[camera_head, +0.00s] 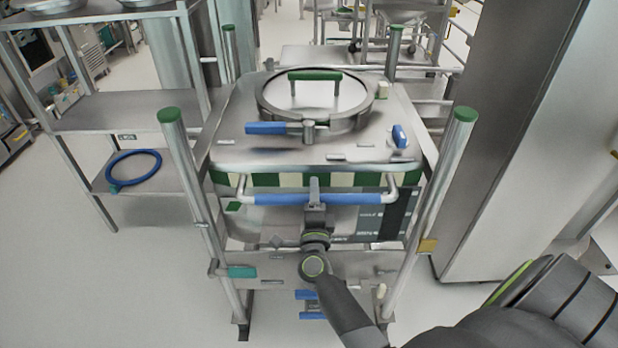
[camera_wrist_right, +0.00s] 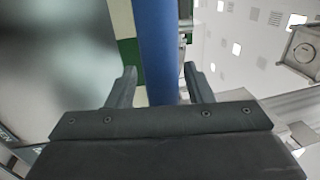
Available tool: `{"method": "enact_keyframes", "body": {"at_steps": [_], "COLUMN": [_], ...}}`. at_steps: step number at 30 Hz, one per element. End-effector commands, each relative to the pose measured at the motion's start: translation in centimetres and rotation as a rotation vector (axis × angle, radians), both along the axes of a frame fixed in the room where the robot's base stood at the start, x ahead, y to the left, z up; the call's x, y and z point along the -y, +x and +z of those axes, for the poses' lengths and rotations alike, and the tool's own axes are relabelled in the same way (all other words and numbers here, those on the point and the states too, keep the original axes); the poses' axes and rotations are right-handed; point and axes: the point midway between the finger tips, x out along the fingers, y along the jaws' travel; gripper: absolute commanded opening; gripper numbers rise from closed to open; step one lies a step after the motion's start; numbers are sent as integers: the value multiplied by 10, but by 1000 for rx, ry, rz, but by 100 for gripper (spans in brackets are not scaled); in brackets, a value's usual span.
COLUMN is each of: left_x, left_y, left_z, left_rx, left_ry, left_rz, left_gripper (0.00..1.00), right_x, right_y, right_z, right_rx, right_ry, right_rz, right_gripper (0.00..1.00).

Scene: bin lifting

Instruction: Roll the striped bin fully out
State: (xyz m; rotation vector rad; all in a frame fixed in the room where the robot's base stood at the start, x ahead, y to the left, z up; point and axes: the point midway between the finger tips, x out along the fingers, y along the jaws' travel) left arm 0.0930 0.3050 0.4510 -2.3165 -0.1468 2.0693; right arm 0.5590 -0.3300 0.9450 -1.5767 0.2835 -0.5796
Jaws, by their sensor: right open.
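The striped bin (camera_head: 228,150) is a steel bin with a green and cream checkered band (camera_head: 290,180) along its front. It stands upright between metal posts with green caps. A blue handle bar (camera_head: 265,199) runs across its front below the band. My right gripper (camera_head: 314,186) is at the middle of this bar. In the right wrist view the blue bar (camera_wrist_right: 158,45) passes between the two spread fingers of my right gripper (camera_wrist_right: 160,86), with a gap visible beside it. My left gripper is not in view.
Green-capped posts stand close to the bin at left (camera_head: 182,150) and right (camera_head: 455,150). A shelf rack (camera_head: 130,112) with a blue ring (camera_head: 134,168) is on the left. A tall steel cabinet (camera_head: 515,130) is on the right. The floor (camera_head: 130,285) at front left is clear.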

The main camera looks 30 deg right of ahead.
Motion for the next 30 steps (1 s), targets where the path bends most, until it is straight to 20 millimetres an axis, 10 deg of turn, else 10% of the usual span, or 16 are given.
{"method": "enact_keyframes", "body": {"at_steps": [13,23,30], "left_x": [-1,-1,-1], "left_y": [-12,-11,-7], "left_z": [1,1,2], "left_rx": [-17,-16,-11], "left_ry": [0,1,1], "left_rz": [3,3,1], "left_gripper": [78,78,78], "right_x": [3,3,1], "right_y": [-1,-1,-3], "right_z": [2,2,2], "right_rx": [-1,-1,0], "right_ry": [1,1,2], "right_rz": [-1,0,-1], "right_gripper": [46,2,0]}}
